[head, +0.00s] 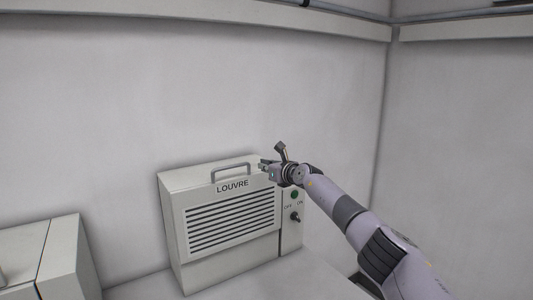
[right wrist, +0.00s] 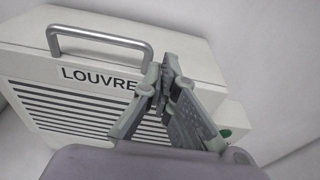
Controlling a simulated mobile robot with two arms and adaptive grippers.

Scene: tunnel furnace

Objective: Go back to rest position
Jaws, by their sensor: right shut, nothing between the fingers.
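My right arm comes in from the lower right of the head view, and my right gripper (head: 263,164) is in front of the top right part of a pale box labelled LOUVRE (head: 172,215). In the right wrist view, my right gripper (right wrist: 168,62) is shut and empty, its fingertips meeting just right of the label. The box's grey handle (head: 230,166) is left of the gripper and free of it; it also shows in the right wrist view (right wrist: 100,36). I cannot tell whether the fingers touch the box. My left gripper is not in view.
A green light (head: 295,195) and an OFF/ON knob (head: 295,217) are on the box's right side panel, close to my arm. Another pale cabinet (head: 65,250) stands at the lower left. Plain walls rise behind and at right; the space above the box is clear.

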